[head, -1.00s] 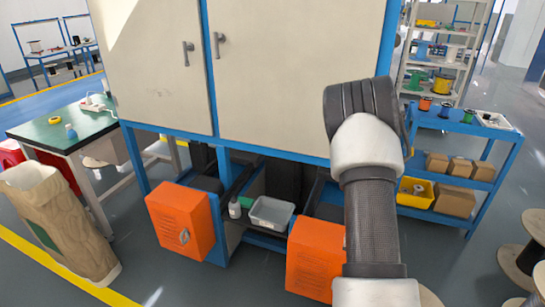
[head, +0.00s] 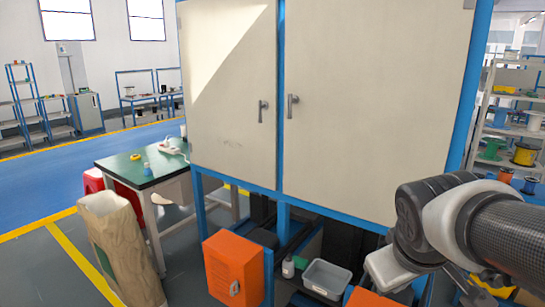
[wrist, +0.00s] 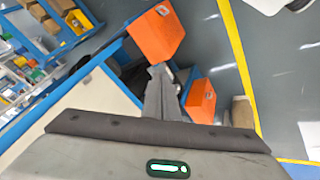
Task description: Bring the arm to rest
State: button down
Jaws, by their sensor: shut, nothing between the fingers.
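My gripper (wrist: 160,75) shows in the wrist view as grey fingers, closed together with nothing between them. They point toward the orange boxes and the floor, seen at a tilt. In the head view my bent arm is at the lower right, in front of the cabinet's right side; my fingers cannot be made out there. The beige two-door cabinet (head: 370,110) on a blue frame has both doors closed.
Below the cabinet are an orange box (head: 233,265), a grey bin (head: 327,278) and a small bottle (head: 288,267). A green-topped table (head: 140,168) and a brown paper sack (head: 118,245) stand left. Shelves with spools (head: 523,155) are at right. Blue floor at left is open.

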jog(key=s+a+r+m+y+p, duration=0.1)
jog(key=s+a+r+m+y, duration=0.15)
jog(key=s+a, duration=0.5)
notch_tip(320, 180, up, 14)
jog(key=p, duration=1.4)
jog(key=shift+w+a+r+m+p, duration=0.15)
jog(key=shift+w+r+m+p, duration=0.05)
jog(key=shift+w+m+p, duration=0.15)
